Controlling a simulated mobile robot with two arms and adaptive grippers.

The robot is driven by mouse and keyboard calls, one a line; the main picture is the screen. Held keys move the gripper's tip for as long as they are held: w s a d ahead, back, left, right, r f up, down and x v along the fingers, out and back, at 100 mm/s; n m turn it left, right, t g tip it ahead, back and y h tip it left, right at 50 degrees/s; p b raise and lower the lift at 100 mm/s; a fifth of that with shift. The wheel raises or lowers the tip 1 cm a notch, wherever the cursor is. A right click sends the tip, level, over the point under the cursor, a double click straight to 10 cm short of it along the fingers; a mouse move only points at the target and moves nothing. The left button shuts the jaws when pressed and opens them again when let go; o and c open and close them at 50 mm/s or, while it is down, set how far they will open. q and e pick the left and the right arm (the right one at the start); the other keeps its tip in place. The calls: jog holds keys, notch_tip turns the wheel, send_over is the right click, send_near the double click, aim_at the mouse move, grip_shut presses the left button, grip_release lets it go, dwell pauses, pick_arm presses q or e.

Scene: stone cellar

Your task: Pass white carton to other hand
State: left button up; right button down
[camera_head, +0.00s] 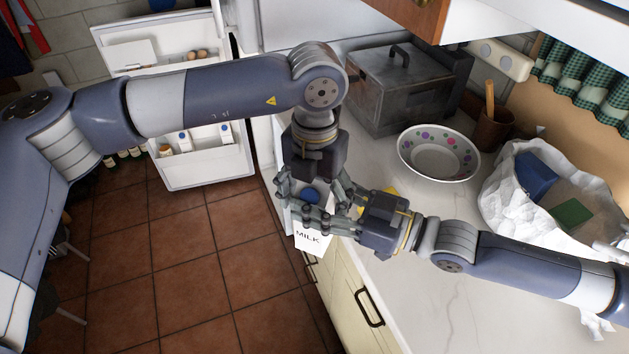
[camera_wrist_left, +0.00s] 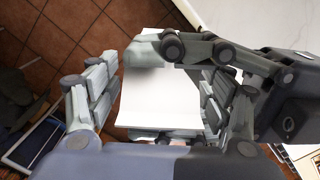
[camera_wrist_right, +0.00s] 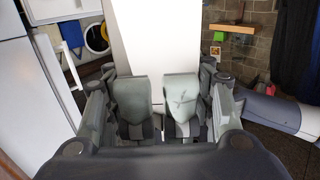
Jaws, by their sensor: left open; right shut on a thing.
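The white carton (camera_head: 309,238), marked MILK with a blue cap, is held up near the counter's front edge in the head view. My right gripper (camera_head: 330,212) is shut on it from the right. In the right wrist view the carton (camera_wrist_right: 165,45) stands between the fingers (camera_wrist_right: 160,105). My left gripper (camera_head: 310,190) comes from above, its fingers open on both sides of the carton's upper part. In the left wrist view the carton (camera_wrist_left: 160,95) lies between the spread left fingers (camera_wrist_left: 150,100); I cannot tell whether they touch it.
On the marble counter (camera_head: 440,300) are a dotted bowl (camera_head: 440,160), a dark metal box (camera_head: 400,85), a brown cup (camera_head: 493,130) and a white bag (camera_head: 510,185) with blue and green items. An open fridge (camera_head: 205,160) stands at left.

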pick_arm(q)
jog(key=shift+f, duration=0.4)
pick_arm(e)
jog(key=shift+r, duration=0.15)
pick_arm(q)
jog(key=shift+c, duration=0.5)
jog(key=c, duration=1.4)
jog(key=shift+r, duration=0.1)
jog(key=shift+c, duration=1.1)
pick_arm(e)
jog(key=c, duration=0.6)
grip_release()
jog(key=shift+c, duration=0.2)
jog(key=shift+s+d, duration=0.15)
jog(key=shift+d, duration=0.25)
jog(key=v, duration=1.1)
